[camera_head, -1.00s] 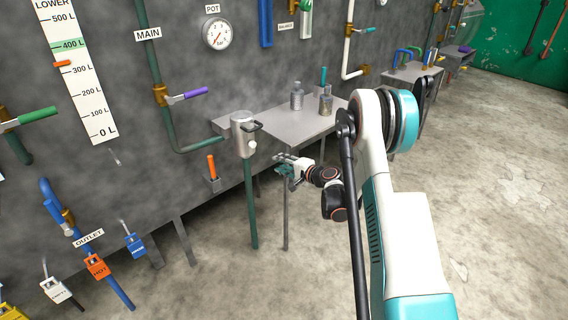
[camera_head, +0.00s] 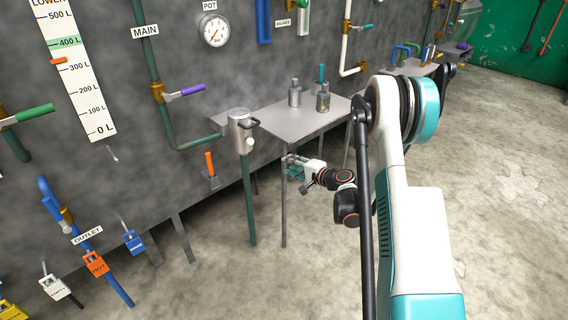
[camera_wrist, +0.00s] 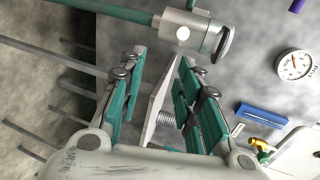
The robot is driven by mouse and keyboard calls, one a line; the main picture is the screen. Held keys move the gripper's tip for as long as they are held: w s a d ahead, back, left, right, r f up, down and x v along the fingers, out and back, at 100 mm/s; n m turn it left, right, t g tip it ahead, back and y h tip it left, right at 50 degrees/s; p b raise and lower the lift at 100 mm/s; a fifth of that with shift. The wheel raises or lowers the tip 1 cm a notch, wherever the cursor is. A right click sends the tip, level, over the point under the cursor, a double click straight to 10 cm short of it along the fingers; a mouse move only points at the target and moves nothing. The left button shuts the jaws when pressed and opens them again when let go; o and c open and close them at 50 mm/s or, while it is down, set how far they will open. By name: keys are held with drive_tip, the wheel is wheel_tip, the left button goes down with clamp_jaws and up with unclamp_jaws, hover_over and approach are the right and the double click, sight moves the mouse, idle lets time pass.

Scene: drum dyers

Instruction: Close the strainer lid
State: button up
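The strainer is a grey metal cylinder (camera_head: 239,137) on a green pipe, left of the small metal table. A dark handle (camera_head: 251,124) sits at its top right, and a pale knob is on its side. In the wrist view the strainer (camera_wrist: 178,31) lies sideways beyond my fingertips, its dark handle (camera_wrist: 223,44) at the right end. I cannot tell how far the lid stands open. My gripper (camera_head: 290,167) is below and right of the strainer, apart from it, by the table's front edge.
The metal table (camera_head: 301,124) holds two metal bottles (camera_head: 295,94) close behind my gripper. An orange-handled lever (camera_head: 210,163) is on the wall left of the strainer's pipe. A purple-handled valve (camera_head: 186,91) is above left. The floor at right is open.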

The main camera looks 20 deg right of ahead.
drive_tip(key=v, duration=0.6)
drive_tip(key=shift+a+r, duration=0.1)
idle(0.3)
